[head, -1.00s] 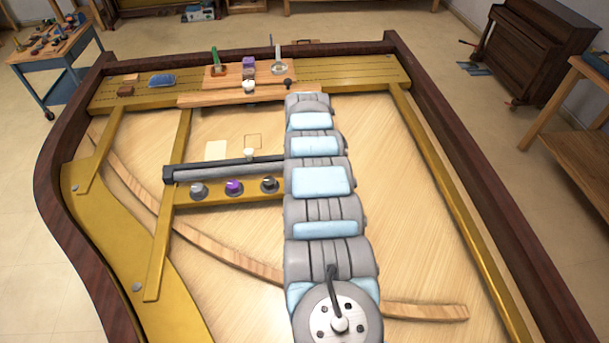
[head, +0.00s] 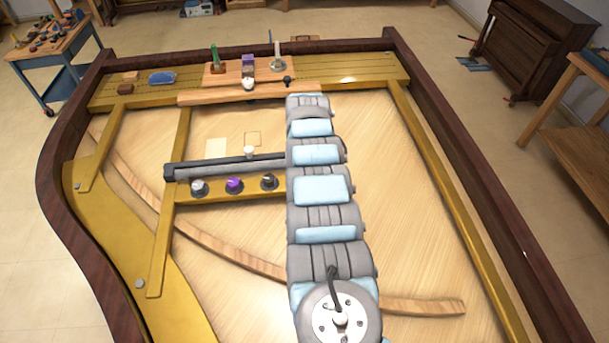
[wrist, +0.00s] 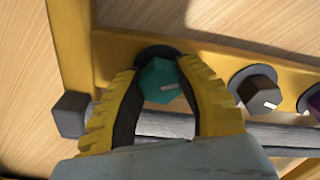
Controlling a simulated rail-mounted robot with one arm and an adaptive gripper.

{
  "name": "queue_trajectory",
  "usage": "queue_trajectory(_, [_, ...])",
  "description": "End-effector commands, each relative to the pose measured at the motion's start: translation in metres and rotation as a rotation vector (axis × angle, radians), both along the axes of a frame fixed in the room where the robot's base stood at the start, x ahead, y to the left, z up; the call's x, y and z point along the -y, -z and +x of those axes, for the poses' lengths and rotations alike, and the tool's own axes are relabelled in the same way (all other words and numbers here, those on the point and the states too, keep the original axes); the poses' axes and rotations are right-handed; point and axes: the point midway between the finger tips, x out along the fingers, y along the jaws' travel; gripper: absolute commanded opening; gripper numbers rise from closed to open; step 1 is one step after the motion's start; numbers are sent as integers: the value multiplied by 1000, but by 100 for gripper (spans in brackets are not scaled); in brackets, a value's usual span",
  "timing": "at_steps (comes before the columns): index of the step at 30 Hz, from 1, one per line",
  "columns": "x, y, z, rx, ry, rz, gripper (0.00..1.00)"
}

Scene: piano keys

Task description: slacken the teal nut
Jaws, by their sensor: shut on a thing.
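The teal nut (wrist: 160,82) sits on a dark round base on the yellow bar in the wrist view. A pale mark shows on its face. My gripper (wrist: 158,84) has its two yellow ribbed fingers around it, one on each side, and is shut on it. In the head view my arm hides both the teal nut and my gripper. A dark nut with a pale mark (wrist: 258,92) is beside it, apart from the fingers; it also shows in the head view (head: 269,181).
Along the same bar stand a purple nut (head: 234,185) and a grey nut (head: 199,187). A grey rail (head: 225,168) runs close alongside the nuts. A wooden block with upright tools (head: 235,72) stands at the far end. The pale wooden board is mostly clear.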

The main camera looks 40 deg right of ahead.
Motion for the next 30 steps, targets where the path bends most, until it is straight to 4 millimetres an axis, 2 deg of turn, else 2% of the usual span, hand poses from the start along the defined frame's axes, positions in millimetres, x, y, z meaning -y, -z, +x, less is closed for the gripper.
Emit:
queue_trajectory(11, [0, 1, 0, 0, -3, 0, 0])
queue_trajectory(12, [0, 1, 0, 0, -3, 0, 42])
queue_trajectory(13, [0, 1, 0, 0, -3, 0, 49])
queue_trajectory(23, [0, 0, 0, 0, -3, 0, 49])
queue_trajectory(30, [0, -11, 1, -2, -4, -3, 49])
